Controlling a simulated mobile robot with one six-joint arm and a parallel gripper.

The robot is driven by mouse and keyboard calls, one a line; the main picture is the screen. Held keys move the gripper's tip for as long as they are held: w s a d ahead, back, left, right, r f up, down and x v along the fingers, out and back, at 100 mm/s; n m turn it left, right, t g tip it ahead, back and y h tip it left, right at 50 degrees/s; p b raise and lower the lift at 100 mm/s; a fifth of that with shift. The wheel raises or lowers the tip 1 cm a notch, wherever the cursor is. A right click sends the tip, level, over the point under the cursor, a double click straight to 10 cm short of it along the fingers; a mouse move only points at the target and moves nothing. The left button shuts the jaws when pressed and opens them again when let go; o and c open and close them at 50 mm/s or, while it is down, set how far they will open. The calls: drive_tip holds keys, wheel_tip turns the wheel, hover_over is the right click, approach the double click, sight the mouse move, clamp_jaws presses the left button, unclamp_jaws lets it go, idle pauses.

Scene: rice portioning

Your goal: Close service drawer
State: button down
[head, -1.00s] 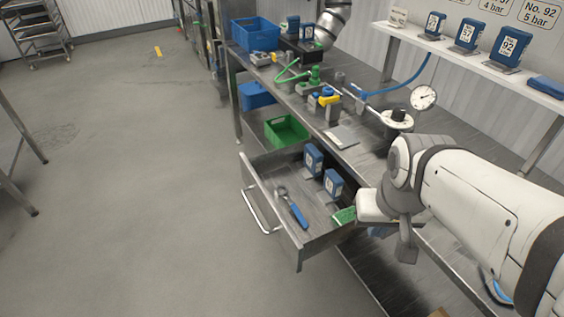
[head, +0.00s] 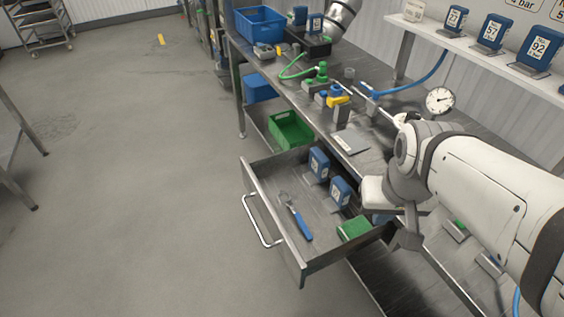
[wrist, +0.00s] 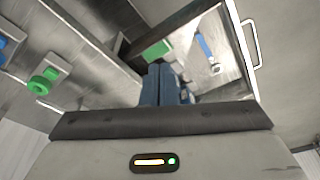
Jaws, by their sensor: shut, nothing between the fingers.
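The service drawer (head: 272,228) is a steel drawer pulled out from under the workbench, with a bar handle (head: 262,222) on its front. Two blue numbered boxes (head: 319,163), a blue-handled tool (head: 298,218) and a green block (head: 354,228) lie inside it. My gripper (wrist: 163,72) is shut and empty, its fingers together in the wrist view. That view also shows the drawer's handle (wrist: 252,45), the tool (wrist: 206,47) and the green block (wrist: 156,50) beyond the fingers. In the head view my arm's end is by the drawer's right side; contact cannot be told.
A green crate (head: 290,130) sits on the lower shelf, with a blue crate (head: 260,24) on top. A wall shelf (head: 450,52) holds blue boxes. The floor (head: 140,200) before the drawer is clear.

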drive_tip(key=w+a+f+n+g+h+b, duration=0.2)
drive_tip(key=w+a+f+n, duration=0.2)
drive_tip(key=a+f+n, duration=0.35)
drive_tip(key=n+h+b, duration=0.2)
drive_tip(key=n+h, duration=0.2)
drive_tip(key=n, duration=0.6)
hover_over(283, 252)
drive_tip(key=s+a, duration=0.3)
wheel_tip(283, 252, down, 5)
drive_tip(key=s+a+f+n+t+h, duration=0.2)
drive_tip(key=s+a+f+n+t, duration=0.3)
drive_tip(key=a, duration=0.4)
drive_tip(key=shift+n+g, duration=0.5)
drive_tip(key=shift+n, duration=0.25)
drive_tip(key=x, duration=0.4)
drive_tip(key=b+x, duration=0.1)
drive_tip(key=x, duration=0.4)
drive_tip(key=w+r+x, duration=0.1)
drive_tip(key=x, duration=0.3)
drive_tip(key=shift+w+d, duration=0.1)
drive_tip(key=shift+d, duration=0.35)
drive_tip(key=shift+w+d, duration=0.2)
drive_tip(key=shift+d, duration=0.1)
